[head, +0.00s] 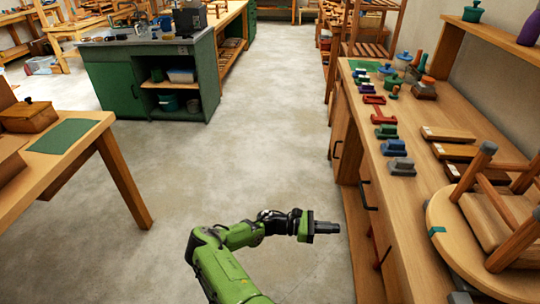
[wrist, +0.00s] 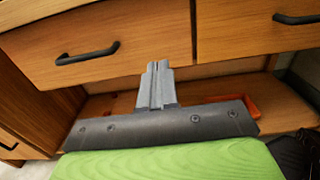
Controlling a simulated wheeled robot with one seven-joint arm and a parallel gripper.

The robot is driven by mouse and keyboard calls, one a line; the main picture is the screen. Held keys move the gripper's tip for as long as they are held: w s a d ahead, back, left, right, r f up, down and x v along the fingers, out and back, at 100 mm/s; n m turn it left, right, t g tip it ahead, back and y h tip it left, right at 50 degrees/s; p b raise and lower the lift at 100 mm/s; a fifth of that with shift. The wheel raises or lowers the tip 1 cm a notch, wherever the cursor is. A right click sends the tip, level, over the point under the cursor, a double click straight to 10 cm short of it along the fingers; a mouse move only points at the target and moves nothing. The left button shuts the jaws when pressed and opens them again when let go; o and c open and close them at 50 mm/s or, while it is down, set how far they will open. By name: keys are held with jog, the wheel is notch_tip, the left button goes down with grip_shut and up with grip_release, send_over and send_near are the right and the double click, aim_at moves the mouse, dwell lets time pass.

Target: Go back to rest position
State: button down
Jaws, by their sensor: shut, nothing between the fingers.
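My gripper (head: 326,228) is at the end of my green arm, low in the middle of the head view. It points right toward the front of the right-hand wooden bench and is over the concrete floor. Its fingers are together with nothing between them. In the wrist view the closed grey fingers (wrist: 157,84) point at the wooden drawer fronts (wrist: 145,35) with black handles. I cannot tell the exact gap between the fingertips and the bench.
The right bench (head: 400,205) carries planes, clamps, wooden blocks and an upturned stool (head: 510,215). A table (head: 85,160) with a wooden box (head: 30,118) stands at left. A green cabinet (head: 110,85) is farther back. The concrete aisle (head: 240,120) between them is clear.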

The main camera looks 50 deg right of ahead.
jog(key=w+a+r+m+t+y+p, duration=0.35)
jog(key=w+a+r+t, duration=0.25)
jog(key=w+a+r, duration=0.35)
jog(key=w+a+r+m+t+y+p, duration=0.2)
jog(key=w+a+r+m+t+y, duration=0.3)
jog(key=a+r, duration=0.65)
jog(key=s+a+r+n+t+p, duration=0.1)
jog(key=s+a+r+t, duration=0.3)
jog(key=a+r, duration=0.5)
jog(key=s+a+r+n+t+p, duration=0.1)
jog(key=s+a+r+t+p, duration=0.2)
jog(key=a, duration=0.9)
notch_tip(320, 180, up, 6)
jog(key=s+t, duration=0.1)
jog(key=t, duration=0.2)
jog(key=shift+s+f+n+y, duration=0.1)
jog(key=shift+s+n+y, duration=0.05)
jog(key=shift+n+y, duration=0.1)
